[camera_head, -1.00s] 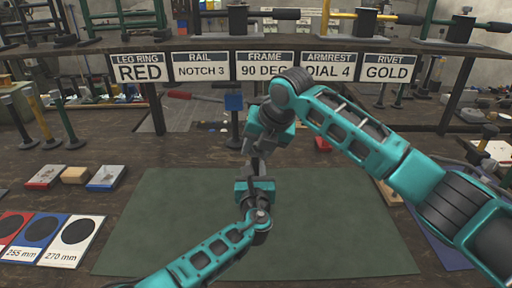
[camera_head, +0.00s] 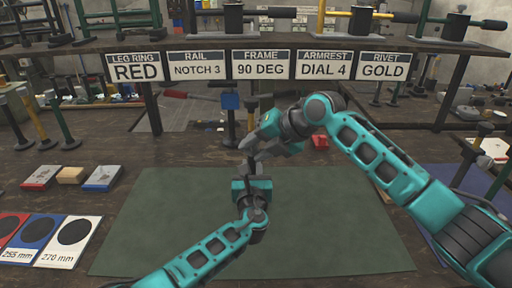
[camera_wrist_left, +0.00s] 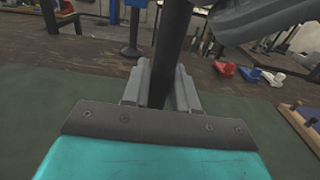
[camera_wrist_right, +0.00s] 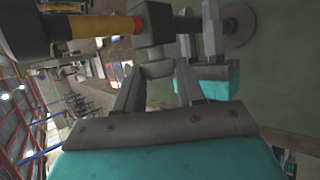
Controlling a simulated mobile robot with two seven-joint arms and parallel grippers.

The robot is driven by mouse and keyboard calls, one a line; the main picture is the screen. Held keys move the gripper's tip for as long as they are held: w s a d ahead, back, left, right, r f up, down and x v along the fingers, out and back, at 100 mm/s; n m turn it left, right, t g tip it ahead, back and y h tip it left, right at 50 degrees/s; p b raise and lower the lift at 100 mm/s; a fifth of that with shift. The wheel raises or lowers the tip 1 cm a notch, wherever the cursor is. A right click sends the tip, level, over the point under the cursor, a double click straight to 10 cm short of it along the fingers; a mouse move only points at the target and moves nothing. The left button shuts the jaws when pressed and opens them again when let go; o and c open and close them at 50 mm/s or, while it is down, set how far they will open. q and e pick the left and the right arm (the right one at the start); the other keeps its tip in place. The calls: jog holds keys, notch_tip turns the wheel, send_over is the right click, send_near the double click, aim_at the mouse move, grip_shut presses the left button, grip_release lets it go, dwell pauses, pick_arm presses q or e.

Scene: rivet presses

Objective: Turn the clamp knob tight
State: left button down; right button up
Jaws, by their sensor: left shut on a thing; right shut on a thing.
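A dark upright post (camera_wrist_left: 172,45) stands on the green mat (camera_head: 150,230). My left gripper (camera_head: 251,176) is shut around it low down, fingers on both sides. In the right wrist view the post runs sideways to a round base (camera_wrist_right: 238,25), and a dark clamp block (camera_wrist_right: 153,24) sits on it. A small grey clamp knob (camera_wrist_right: 155,69) projects from the block. My right gripper (camera_wrist_right: 160,72) is shut on this knob, just above my left gripper. In the head view my right gripper (camera_head: 251,147) hides most of the clamp and knob.
A blue-topped post (camera_head: 230,102) stands behind. Small blocks (camera_head: 70,175) and size cards (camera_head: 70,240) lie left. The mat's front and right are bare.

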jog(key=o, duration=1)
jog(key=shift+o, duration=0.2)
jog(key=v, duration=1.2)
pick_arm(q)
jog(key=c, duration=1.2)
grip_release()
jog(key=shift+r, duration=0.1)
jog(key=o, duration=0.4)
jog(key=shift+f, duration=0.2)
